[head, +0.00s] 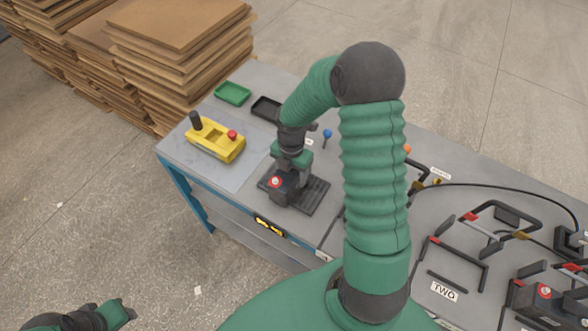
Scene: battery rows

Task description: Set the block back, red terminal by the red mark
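A dark block (283,190) with a round red-and-white spot on its near top corner is on a black ribbed pad (311,196) near the table's front edge. My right gripper (291,170) points down at the block from above and behind. Its fingers are mostly hidden, so I cannot tell whether they grip it. An empty black frame (484,267) with red marks stands by the label TWO (444,291). My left gripper (122,311) is at the lower left, away from the table; its fingers are unclear.
Another dark block (528,305) with a red spot sits at the right edge among more frames and a black cable. A yellow control box (215,139), a green tray (232,93) and a black tray (266,107) lie at the left. Stacked boards (180,50) stand behind.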

